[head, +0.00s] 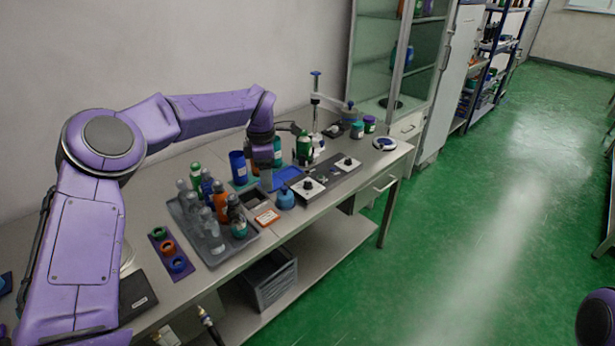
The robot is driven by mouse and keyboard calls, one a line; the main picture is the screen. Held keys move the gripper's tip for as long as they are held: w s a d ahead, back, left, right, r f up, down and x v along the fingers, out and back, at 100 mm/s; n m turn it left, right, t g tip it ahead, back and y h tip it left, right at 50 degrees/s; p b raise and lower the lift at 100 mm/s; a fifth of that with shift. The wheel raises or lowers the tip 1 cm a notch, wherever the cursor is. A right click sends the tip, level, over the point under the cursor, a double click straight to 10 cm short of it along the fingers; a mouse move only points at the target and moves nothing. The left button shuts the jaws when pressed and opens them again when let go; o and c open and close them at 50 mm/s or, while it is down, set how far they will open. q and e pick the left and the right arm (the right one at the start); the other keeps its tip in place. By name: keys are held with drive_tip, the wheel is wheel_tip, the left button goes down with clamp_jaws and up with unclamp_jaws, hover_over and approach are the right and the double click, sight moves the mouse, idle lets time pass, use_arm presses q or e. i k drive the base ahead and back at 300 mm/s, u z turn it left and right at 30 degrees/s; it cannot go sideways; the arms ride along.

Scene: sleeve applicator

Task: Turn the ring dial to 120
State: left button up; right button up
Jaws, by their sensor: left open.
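No dial numbers can be read at this size, and I cannot tell for sure which part is the ring dial. A long grey unit (329,179) on the bench bears two white plates with black knobs, a nearer one (308,187) and a farther one (347,163). My left gripper (266,184) points down over the bench, left of the nearer knob and apart from it. Its jaws are open, and their tips are small and partly lost among the things behind. My right gripper is out of view.
A grey tray of bottles (214,255) stands left of the gripper. A blue bottle (286,198) stands close by it. A slim stand with a blue top (316,98) rises behind the grey unit. A purple mat with coloured rings (157,237) lies front left. Green floor lies right.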

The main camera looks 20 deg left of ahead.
sight(308, 186)
drive_tip(key=i, duration=0.85)
